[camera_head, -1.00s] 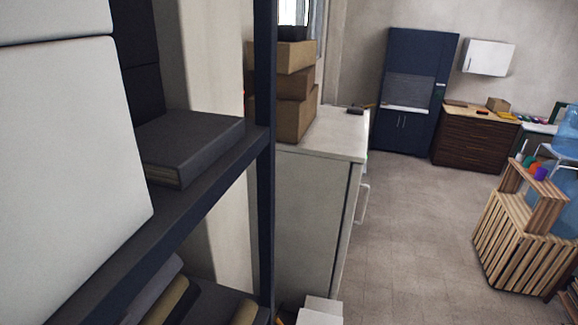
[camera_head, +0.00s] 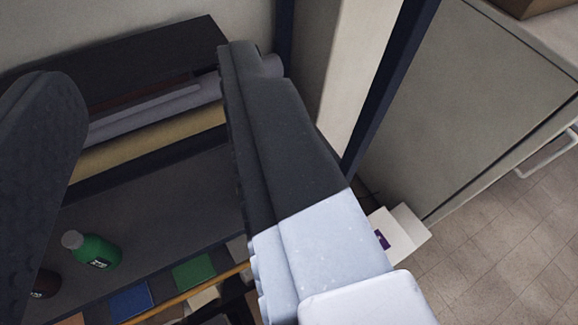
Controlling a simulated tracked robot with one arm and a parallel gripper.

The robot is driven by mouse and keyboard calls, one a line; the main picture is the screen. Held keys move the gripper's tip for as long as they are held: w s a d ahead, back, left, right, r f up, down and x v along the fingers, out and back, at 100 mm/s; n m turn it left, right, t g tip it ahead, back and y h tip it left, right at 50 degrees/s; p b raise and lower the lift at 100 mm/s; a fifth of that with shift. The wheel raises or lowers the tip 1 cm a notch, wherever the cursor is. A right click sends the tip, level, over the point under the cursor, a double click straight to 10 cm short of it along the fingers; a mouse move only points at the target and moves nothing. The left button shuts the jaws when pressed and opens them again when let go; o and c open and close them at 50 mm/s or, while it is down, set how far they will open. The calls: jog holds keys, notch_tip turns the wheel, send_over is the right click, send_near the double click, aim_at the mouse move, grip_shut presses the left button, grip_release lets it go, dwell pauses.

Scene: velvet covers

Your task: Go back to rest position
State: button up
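My gripper (camera_head: 152,75) fills much of the camera view. One dark finger stands at the left edge and the other, dark with a white lower part, stands right of the middle. The fingers are wide apart and nothing is held between them. Behind and between them are dark shelves. The rest position itself is not marked by anything in view.
A green bottle (camera_head: 97,252) stands on the lower shelf (camera_head: 160,215), near several coloured squares. Rolled or folded fabrics (camera_head: 150,140) lie behind. A dark shelf post (camera_head: 385,95) and a pale cabinet (camera_head: 465,100) are at the right. Floor (camera_head: 510,240) is clear at lower right.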

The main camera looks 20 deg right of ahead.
jog(key=shift+f, duration=0.15)
notch_tip(320, 180, down, 13)
jog(key=b, duration=1.3)
